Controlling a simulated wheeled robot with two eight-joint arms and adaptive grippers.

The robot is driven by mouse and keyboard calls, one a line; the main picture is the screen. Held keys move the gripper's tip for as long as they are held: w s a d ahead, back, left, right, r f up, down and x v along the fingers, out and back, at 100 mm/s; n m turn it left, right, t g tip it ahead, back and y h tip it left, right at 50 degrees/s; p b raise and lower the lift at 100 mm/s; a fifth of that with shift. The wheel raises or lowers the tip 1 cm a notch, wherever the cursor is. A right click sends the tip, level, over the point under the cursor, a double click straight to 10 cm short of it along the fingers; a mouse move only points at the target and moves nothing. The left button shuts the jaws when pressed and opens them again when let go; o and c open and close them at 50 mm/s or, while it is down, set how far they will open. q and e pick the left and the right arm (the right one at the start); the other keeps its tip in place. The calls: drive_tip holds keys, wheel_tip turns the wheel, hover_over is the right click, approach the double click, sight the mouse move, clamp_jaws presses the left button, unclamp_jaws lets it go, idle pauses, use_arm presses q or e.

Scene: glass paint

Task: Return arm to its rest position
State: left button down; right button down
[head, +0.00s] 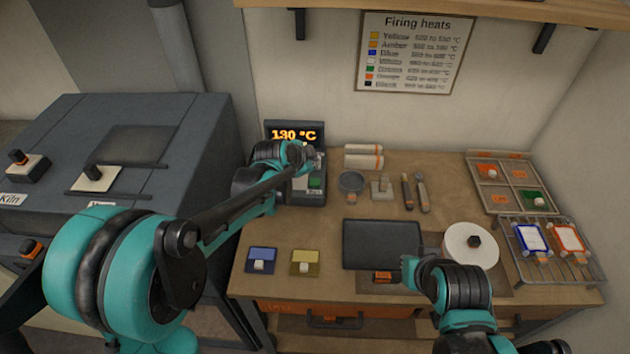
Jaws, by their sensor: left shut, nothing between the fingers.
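My left arm reaches in from the left, and its gripper (308,156) is shut and empty. It is in front of the temperature controller, whose display (293,132) reads about 130 °C in orange. The gripper and wrist hide part of the controller; a green button (315,182) shows just below them. I cannot tell whether the fingers touch the controller. My right gripper (410,268) is low at the front of the bench, by the near right corner of a dark plate (382,244). Its fingers are too small and turned away to tell open from shut.
The kiln (130,130) stands left of the bench (330,225). Blue (262,254) and yellow (306,256) tiles lie at the front left. A white disc (470,238), a wire rack (560,270) with framed pieces and a sorting tray (512,172) are at right. Tools (421,192) lie behind the plate.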

idle(0.3)
use_arm(q)
drive_tip(key=s+a+r+n+y+b, duration=0.1)
drive_tip(key=s+a+r+n, duration=0.2)
drive_tip(key=s, duration=0.5)
drive_tip(key=s+a+r+n+y, duration=0.1)
drive_tip(key=s+a+n, duration=0.3)
drive_tip(key=s, duration=0.3)
drive_tip(key=s+a+f+n+y, duration=0.1)
drive_tip(key=s+a+f+n, duration=0.1)
drive_tip(key=s, duration=0.6)
drive_tip(key=s+a+f+n+g+b, duration=0.1)
drive_tip(key=s+a+f+n, duration=0.2)
drive_tip(key=s, duration=0.4)
drive_tip(key=shift+s+a+n+y, duration=0.4)
drive_tip(key=shift+a+n, duration=0.2)
drive_tip(key=shift+n, duration=0.3)
idle(3.8)
